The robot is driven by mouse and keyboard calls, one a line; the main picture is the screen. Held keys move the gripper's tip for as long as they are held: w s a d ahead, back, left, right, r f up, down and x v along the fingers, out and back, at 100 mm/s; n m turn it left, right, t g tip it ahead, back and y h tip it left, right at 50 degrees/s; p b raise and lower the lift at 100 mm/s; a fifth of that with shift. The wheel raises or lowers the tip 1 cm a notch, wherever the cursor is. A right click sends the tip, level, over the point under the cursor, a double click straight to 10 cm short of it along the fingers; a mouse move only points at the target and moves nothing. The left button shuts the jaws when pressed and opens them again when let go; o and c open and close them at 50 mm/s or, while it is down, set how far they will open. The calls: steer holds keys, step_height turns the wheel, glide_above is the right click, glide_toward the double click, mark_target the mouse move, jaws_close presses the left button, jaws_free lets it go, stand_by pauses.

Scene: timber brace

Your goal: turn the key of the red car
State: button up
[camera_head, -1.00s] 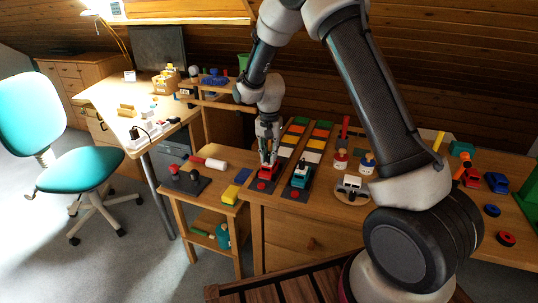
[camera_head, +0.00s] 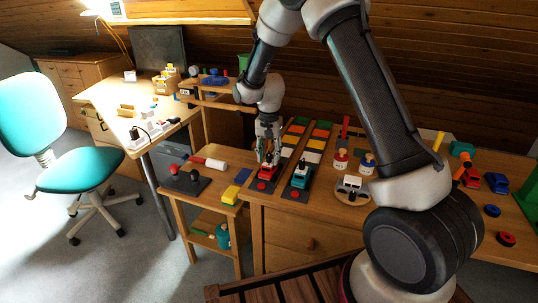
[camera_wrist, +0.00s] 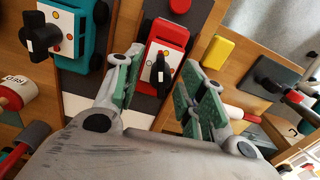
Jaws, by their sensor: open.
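The red car (camera_wrist: 170,40) lies on a dark strip in the wrist view, with its black key (camera_wrist: 160,68) standing up from a white panel with coloured dots. In the head view the red car (camera_head: 268,172) is at the front of the bench. My gripper (camera_wrist: 160,85) is open, with one green-padded finger on each side of the key's line. No contact with the key shows. In the head view my gripper (camera_head: 267,152) hangs right over the red car and hides part of it.
A teal car (camera_wrist: 75,35) with its own black key (camera_wrist: 38,38) stands close to the left in the wrist view. A yellow block (camera_wrist: 217,52) and a dark board with knobs (camera_wrist: 275,80) lie to the right. Small stamps (camera_head: 340,160) stand right of the cars in the head view.

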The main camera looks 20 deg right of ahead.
mark_target(268, 154)
step_height(268, 154, up, 12)
stand_by(0.5)
steer(key=shift+a, duration=0.1)
